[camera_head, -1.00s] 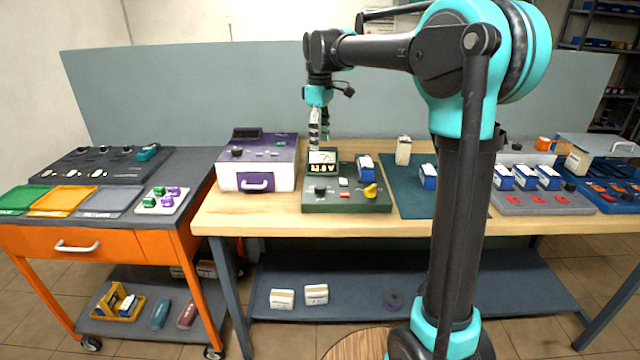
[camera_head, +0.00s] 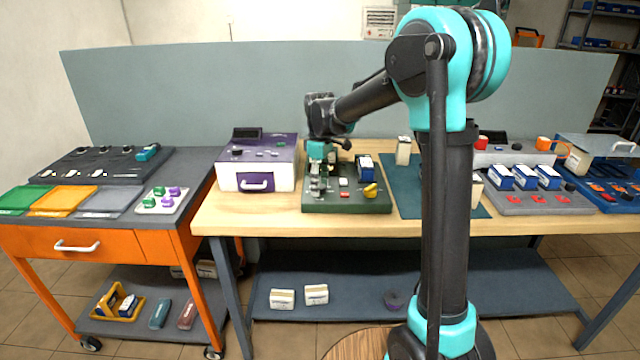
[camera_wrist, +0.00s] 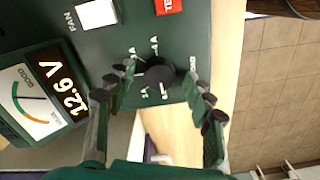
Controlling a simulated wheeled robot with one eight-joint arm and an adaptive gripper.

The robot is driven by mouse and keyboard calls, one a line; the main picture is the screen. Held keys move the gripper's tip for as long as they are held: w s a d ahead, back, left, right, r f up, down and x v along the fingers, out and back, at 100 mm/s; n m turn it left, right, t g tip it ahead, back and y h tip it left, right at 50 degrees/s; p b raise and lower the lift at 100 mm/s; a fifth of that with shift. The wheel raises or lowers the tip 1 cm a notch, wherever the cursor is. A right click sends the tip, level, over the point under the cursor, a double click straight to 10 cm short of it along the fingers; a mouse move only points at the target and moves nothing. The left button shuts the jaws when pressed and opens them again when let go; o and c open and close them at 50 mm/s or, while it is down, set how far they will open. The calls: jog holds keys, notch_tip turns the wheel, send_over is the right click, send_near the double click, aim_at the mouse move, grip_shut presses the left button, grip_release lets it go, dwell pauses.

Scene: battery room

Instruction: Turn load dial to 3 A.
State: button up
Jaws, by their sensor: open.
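The dark green tester (camera_head: 350,206) stands on the wooden bench. In the wrist view, its black round load dial (camera_wrist: 158,72) sits on the panel, ringed by small white markings, several ending in A; the dial's setting is too small to read. My gripper (camera_wrist: 160,88) is open, with one finger on each side of the dial; contact cannot be told. The tester's display (camera_wrist: 62,88) reads 12.6 V beside a needle meter (camera_wrist: 30,105).
Near the dial are a white FAN switch (camera_wrist: 97,14) and a red button (camera_wrist: 168,6). A yellow knob (camera_head: 370,190) and a blue-and-white battery (camera_head: 365,167) are on the tester's right. A purple-and-white box (camera_head: 257,165) stands just left.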

jog(key=shift+c, duration=0.2)
jog(key=c, duration=1.1)
